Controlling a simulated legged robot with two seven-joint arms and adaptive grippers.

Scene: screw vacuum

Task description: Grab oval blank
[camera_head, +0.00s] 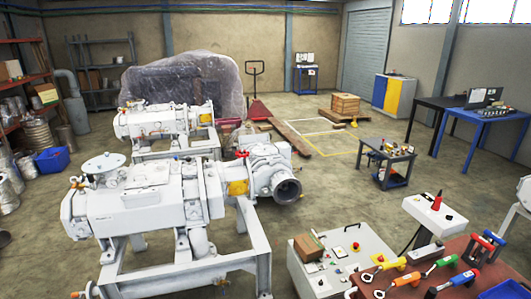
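I cannot pick out an oval blank with certainty. A flat, light grey rounded plate (103,162) lies on top of the near white vacuum pump (145,195), at its left end. From here I cannot tell whether this plate is the oval blank. The near pump rests on a pale metal frame (258,240) and has a dark open round port (288,190) facing right. Neither of my grippers can be made out in this view.
A second white pump (165,120) stands behind. A control panel (345,258) with a cardboard box (308,246) and a brown table (408,293) with colourful-handled tools are at front right. A tool cart (388,155) stands beyond. Open floor lies right of the pumps.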

